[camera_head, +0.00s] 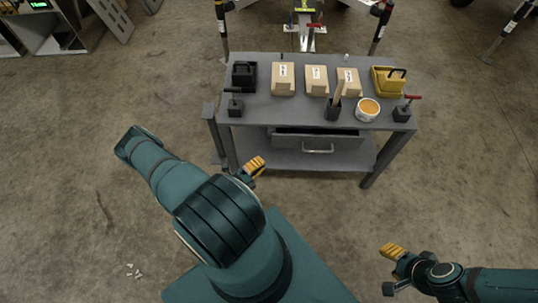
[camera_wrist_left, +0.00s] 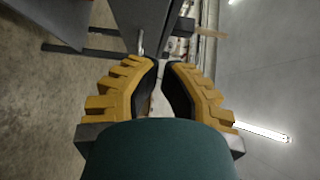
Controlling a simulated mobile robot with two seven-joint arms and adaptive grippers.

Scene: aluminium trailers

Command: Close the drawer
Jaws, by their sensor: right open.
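The grey drawer (camera_head: 345,145) sits under the workbench top in the head view. Its front stands out a little past the bench edge, with a dark strip of its inside showing. Its pale bar handle (camera_head: 318,151) faces me. My left gripper (camera_head: 256,166) is in front of the bench, left of the drawer and apart from the handle. In the left wrist view, its yellow fingers (camera_wrist_left: 161,66) lean together with a narrow gap and nothing visible between them. A pale handle-like bar (camera_wrist_left: 140,41) shows just beyond them. My right gripper (camera_head: 391,267) is open and empty, low at the right.
The workbench (camera_head: 300,114) carries several boxes, a black bin (camera_head: 244,75), a yellow bin (camera_head: 382,81) and a white tub (camera_head: 367,110) along its top. Its lower shelf (camera_head: 290,160) is bare. Open concrete floor lies in front and to both sides.

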